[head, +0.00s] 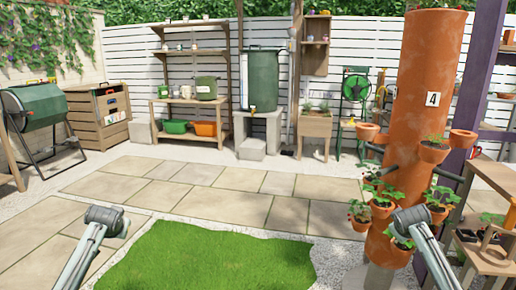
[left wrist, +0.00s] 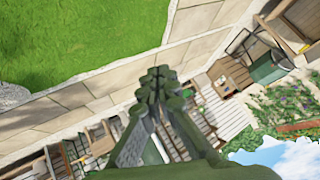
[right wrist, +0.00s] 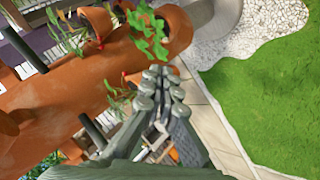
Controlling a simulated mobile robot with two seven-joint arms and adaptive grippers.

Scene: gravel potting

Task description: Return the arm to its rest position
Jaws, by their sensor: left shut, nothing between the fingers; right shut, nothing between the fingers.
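My left gripper (left wrist: 160,82) shows in the left wrist view with its fingertips together and nothing between them. Stone paving and green lawn lie beyond it. My right gripper (right wrist: 160,80) shows in the right wrist view, also closed and empty. In that view the terracotta tower planter (right wrist: 75,90) is to its left, and a leafy plant (right wrist: 150,35) shows just above the fingertips. In the head view grey links of my two arms stand at the lower left and lower right; I cannot make out the fingers there.
The terracotta tower (head: 425,75), marked 4, stands at the right with several small plant pots, close to my right arm. A wooden bench (head: 490,262) is beside it. Lawn (head: 205,262) and paving (head: 215,205) are clear between my arms. A green barrel (head: 262,75) stands behind.

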